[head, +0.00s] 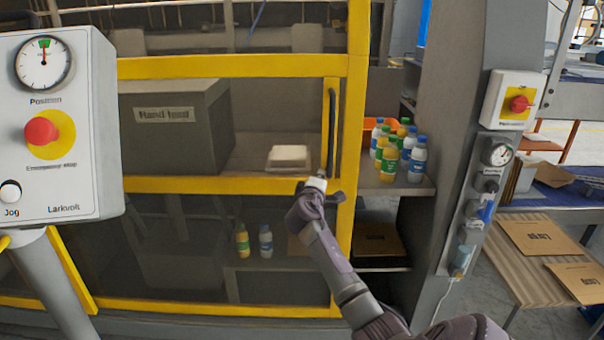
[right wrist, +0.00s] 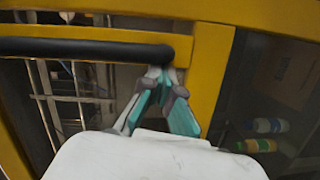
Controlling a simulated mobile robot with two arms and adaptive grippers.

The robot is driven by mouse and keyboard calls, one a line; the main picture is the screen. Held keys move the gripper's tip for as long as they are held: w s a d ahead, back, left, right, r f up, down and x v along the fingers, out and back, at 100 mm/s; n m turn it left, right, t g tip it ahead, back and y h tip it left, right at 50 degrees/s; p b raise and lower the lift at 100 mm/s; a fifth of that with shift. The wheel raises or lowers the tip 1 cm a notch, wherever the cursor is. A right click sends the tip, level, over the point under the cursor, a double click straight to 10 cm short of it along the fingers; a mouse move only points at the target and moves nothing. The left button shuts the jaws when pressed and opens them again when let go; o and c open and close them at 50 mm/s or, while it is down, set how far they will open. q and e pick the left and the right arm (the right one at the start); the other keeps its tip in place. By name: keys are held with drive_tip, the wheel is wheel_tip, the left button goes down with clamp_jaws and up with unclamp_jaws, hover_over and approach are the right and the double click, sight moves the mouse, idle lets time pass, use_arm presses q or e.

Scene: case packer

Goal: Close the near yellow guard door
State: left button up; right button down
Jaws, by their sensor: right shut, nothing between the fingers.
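The near yellow guard door (head: 230,186) has a yellow frame with see-through panels and fills the middle of the head view. An uncovered gap lies between its right upright and the grey column. Its dark vertical handle (head: 331,120) is on the right upright; the wrist view shows it as a black bar (right wrist: 80,48). My right gripper (head: 321,176) is shut and empty at the handle's lower end. In the wrist view its fingertips (right wrist: 163,76) meet close by the bar's end; I cannot tell whether they touch it. My left gripper is not in view.
Several bottles (head: 390,158) stand on a shelf in the gap. A control box (head: 55,125) with a red emergency stop stands at the left front. A slatted table (head: 515,280) with flat cartons is at right.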

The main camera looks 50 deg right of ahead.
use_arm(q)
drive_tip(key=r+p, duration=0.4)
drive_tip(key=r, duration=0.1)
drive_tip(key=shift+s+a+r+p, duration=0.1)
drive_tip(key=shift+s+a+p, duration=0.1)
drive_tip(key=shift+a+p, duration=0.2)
use_arm(e)
drive_tip(key=s+d, duration=1.9)
drive_tip(key=s, duration=0.4)
drive_tip(key=shift+s+d, duration=0.2)
drive_tip(key=shift+d, duration=0.15)
drive_tip(key=shift+r, duration=0.1)
